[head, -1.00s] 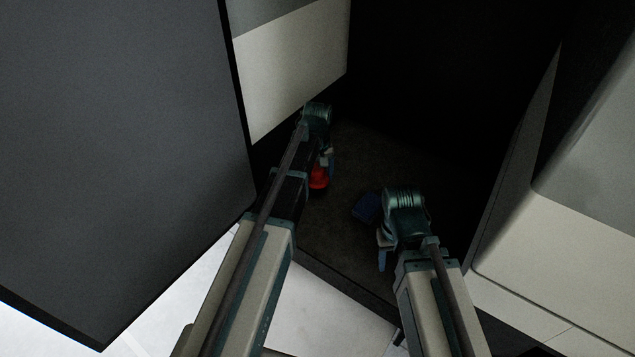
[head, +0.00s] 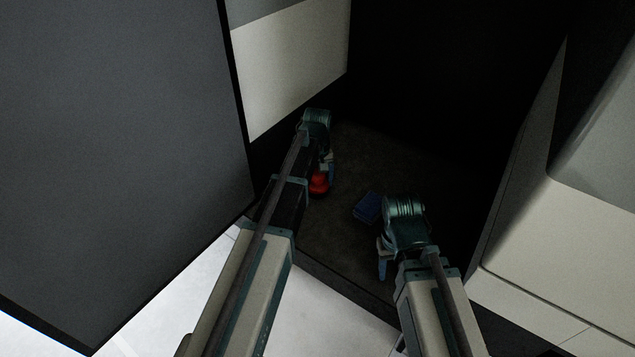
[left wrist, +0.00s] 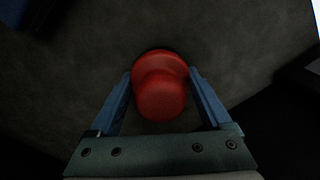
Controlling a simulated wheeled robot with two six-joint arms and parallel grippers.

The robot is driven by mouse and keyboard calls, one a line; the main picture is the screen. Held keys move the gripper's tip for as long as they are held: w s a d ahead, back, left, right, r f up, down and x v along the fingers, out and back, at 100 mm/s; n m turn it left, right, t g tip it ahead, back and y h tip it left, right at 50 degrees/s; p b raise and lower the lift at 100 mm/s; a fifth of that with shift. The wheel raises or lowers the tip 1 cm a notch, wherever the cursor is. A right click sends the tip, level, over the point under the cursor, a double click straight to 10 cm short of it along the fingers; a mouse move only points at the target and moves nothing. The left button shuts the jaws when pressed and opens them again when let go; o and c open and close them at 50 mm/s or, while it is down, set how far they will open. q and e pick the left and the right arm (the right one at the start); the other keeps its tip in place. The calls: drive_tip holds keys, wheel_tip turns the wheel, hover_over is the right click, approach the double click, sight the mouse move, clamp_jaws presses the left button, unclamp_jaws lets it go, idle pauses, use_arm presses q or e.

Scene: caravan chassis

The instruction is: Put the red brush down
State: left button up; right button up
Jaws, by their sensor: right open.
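The red brush (head: 319,183), a rounded red piece, is low over or on the dark floor of the compartment. My left gripper (head: 326,175) reaches down at it. In the left wrist view the red brush (left wrist: 161,90) is between the two blue fingertips, which meet its sides; my left gripper (left wrist: 160,72) looks shut on it. I cannot tell whether its underside touches the floor. My right gripper (head: 386,266) is open and apart from the brush, to the right near the compartment's front edge.
A blue object (head: 367,207) lies on the dark compartment floor (head: 345,240) between the two arms. A large dark panel (head: 120,150) stands at left, and a pale cabinet (head: 545,240) is at right. Some floor around the brush is bare.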

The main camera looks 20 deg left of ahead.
use_arm(q)
drive_tip(key=shift+o, duration=1.3)
use_arm(e)
drive_tip(key=shift+r, duration=0.1)
use_arm(q)
wheel_tip(320, 180, up, 12)
drive_tip(key=p, duration=1.2)
drive_tip(key=shift+r, duration=0.2)
drive_tip(key=s+d+m, duration=0.5)
drive_tip(key=s+d, duration=0.1)
drive_tip(key=s, duration=0.6)
drive_tip(key=s+d+m+y, duration=0.1)
drive_tip(key=s+d+m, duration=0.4)
drive_tip(key=s, duration=0.7)
drive_tip(key=shift+d, duration=1.1)
use_arm(e)
wheel_tip(320, 180, up, 12)
